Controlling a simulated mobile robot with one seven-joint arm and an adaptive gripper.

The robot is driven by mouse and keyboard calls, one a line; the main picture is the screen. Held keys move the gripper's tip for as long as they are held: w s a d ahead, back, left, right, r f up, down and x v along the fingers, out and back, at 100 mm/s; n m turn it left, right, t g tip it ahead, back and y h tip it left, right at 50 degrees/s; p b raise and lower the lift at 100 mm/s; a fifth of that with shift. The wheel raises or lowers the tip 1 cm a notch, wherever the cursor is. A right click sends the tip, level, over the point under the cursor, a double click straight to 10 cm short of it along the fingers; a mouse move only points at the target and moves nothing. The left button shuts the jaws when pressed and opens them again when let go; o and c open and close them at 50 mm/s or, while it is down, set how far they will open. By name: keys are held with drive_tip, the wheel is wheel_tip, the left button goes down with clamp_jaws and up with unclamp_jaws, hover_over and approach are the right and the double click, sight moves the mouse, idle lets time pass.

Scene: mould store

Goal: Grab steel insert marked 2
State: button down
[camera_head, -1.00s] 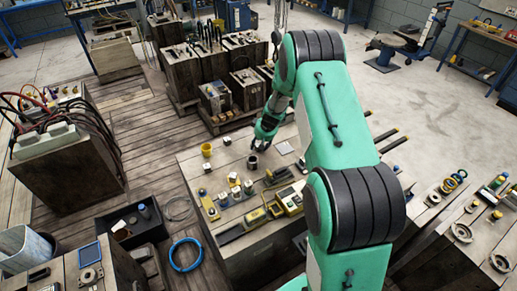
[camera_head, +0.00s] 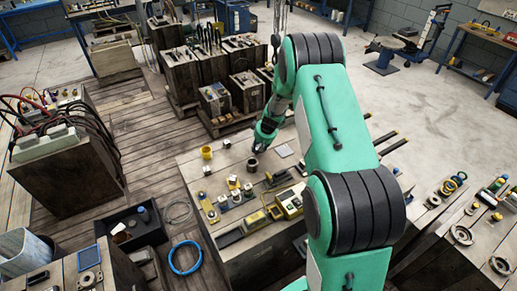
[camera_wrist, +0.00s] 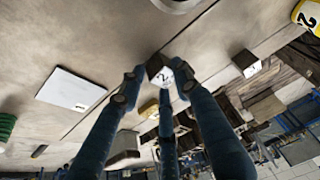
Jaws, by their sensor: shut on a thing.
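The steel insert marked 2 (camera_wrist: 163,75) is a small block with a pale face bearing a black 2, seen at the fingertips in the wrist view. My gripper (camera_wrist: 157,80) has its blue-black fingers closed around it, with fingers on both sides and one below. In the head view my gripper (camera_head: 259,147) is low over the far part of the bench, and the insert is hidden by the fingers. Another small block, marked 1 (camera_wrist: 247,63), stands apart to the right in the wrist view.
A dark cup (camera_head: 252,165) stands just below my gripper in the head view, with a yellow cup (camera_head: 206,152) to the left. A flat pale plate (camera_head: 284,150) lies to the right. Several small blocks and a yellow device (camera_head: 289,203) occupy the nearer bench.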

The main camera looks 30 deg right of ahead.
wheel_tip(320, 180, up, 10)
drive_tip(key=p, duration=0.2)
idle(0.3)
drive_tip(key=shift+d, duration=0.15)
idle(0.4)
